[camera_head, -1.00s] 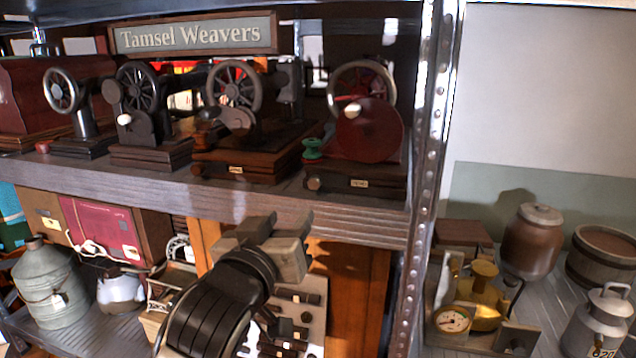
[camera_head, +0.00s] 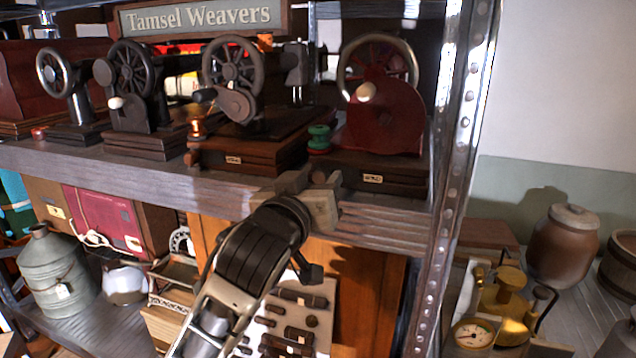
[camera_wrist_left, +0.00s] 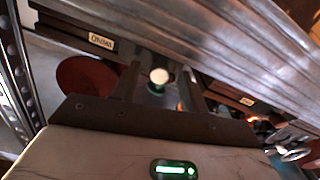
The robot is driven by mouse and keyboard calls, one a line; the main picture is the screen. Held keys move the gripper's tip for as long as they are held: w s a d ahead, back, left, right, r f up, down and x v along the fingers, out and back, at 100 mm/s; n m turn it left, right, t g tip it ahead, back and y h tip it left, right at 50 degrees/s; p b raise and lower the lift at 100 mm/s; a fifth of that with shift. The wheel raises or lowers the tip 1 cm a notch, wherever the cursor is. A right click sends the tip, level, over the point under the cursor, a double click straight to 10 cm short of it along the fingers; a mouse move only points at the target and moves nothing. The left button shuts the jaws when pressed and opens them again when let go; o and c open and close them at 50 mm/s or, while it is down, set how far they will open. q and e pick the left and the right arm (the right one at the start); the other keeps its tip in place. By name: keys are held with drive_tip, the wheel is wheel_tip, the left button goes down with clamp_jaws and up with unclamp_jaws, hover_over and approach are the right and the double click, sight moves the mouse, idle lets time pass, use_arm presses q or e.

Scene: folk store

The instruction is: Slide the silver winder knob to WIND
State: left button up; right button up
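A winder with a silver-rimmed wheel (camera_head: 382,68) and a red disc body stands at the right end of the upper shelf. A cream knob (camera_head: 366,92) sits on its wheel, and a small label (camera_head: 373,179) is on its dark base. In the left wrist view a label (camera_wrist_left: 100,43) reads WIND. My left gripper (camera_head: 308,185) is in front of the shelf edge, below and left of this winder. It is open, its fingers apart; a pale knob (camera_wrist_left: 159,76) and a green spool (camera_wrist_left: 155,90) show between them, beyond the tips. The base's left end is partly hidden by the gripper.
Other winders with dark wheels (camera_head: 230,68) stand to the left on the upper shelf (camera_head: 130,172). A metal post (camera_head: 455,150) rises to the right. Below are a milk can (camera_head: 55,275) and a board with dark parts. A brass device (camera_head: 505,295) stands at right.

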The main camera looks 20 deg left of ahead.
use_arm(q)
clamp_jaws()
drive_tip(key=d, duration=0.4)
drive_tip(key=shift+s, duration=0.1)
unclamp_jaws()
drive_tip(key=shift+d, duration=0.1)
